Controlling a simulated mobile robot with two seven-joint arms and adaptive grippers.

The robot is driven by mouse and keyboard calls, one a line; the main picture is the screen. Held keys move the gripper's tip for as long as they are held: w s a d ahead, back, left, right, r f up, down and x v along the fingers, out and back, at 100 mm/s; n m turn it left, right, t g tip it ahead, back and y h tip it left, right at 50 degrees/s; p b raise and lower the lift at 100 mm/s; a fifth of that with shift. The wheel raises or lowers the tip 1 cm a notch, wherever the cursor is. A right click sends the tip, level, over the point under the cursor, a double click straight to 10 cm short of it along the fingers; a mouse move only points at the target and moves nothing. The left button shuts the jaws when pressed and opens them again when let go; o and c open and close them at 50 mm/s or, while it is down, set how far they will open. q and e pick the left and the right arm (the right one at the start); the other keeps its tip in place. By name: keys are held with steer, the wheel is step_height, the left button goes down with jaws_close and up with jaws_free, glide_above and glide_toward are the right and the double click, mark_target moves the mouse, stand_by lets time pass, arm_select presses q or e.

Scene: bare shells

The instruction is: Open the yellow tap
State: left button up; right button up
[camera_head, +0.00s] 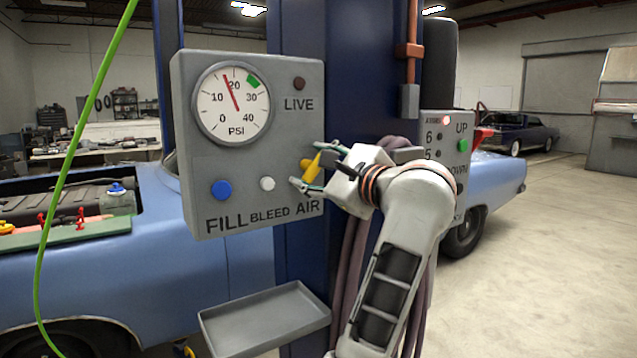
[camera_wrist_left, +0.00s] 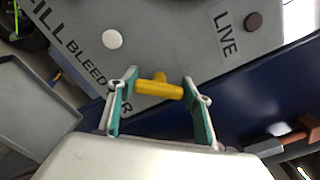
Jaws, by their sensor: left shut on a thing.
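The yellow tap (camera_head: 311,169) sticks out from the right part of a grey gauge panel (camera_head: 250,160), above the word AIR. Its T-shaped handle is tilted, near upright in the head view. My left gripper (camera_head: 307,163) reaches it from the right and is shut on the handle, one finger at each end. In the left wrist view the yellow tap (camera_wrist_left: 158,86) lies across between the two green-lined fingers of the left gripper (camera_wrist_left: 160,78). The dial needle (camera_head: 232,92) points just left of 20. My right gripper is not in view.
A blue knob (camera_head: 221,189) and a white knob (camera_head: 267,183) sit left of the tap. A dark LIVE lamp (camera_head: 299,83) is above. A grey tray (camera_head: 264,318) juts out below. Hoses hang behind my arm. A lift control box (camera_head: 460,130) is at right.

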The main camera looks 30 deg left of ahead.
arm_select(q)
steer(key=shift+w+f+n+b, duration=0.1)
steer(key=shift+f+n+b, duration=0.3)
steer(key=shift+n+b, duration=0.45)
steer(key=shift+n, duration=0.55)
steer(key=n+b, duration=0.2)
steer(key=shift+n, duration=0.3)
steer(key=shift+n+b, duration=0.5)
steer(key=shift+n, duration=0.1)
steer(key=shift+r+n+b, duration=0.15)
steer(key=shift+n+b, duration=0.2)
steer(key=shift+n, duration=0.35)
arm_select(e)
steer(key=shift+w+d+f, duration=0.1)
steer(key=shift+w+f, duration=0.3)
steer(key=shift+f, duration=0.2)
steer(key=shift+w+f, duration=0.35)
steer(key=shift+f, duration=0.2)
arm_select(q)
steer(key=shift+s+r+n, duration=0.1)
steer(key=shift+s+n, duration=0.1)
steer(key=shift+n, duration=0.1)
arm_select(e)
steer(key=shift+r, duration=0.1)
arm_select(q)
steer(key=o, duration=0.8)
steer(key=shift+a, duration=0.1)
steer(key=shift+o, duration=0.2)
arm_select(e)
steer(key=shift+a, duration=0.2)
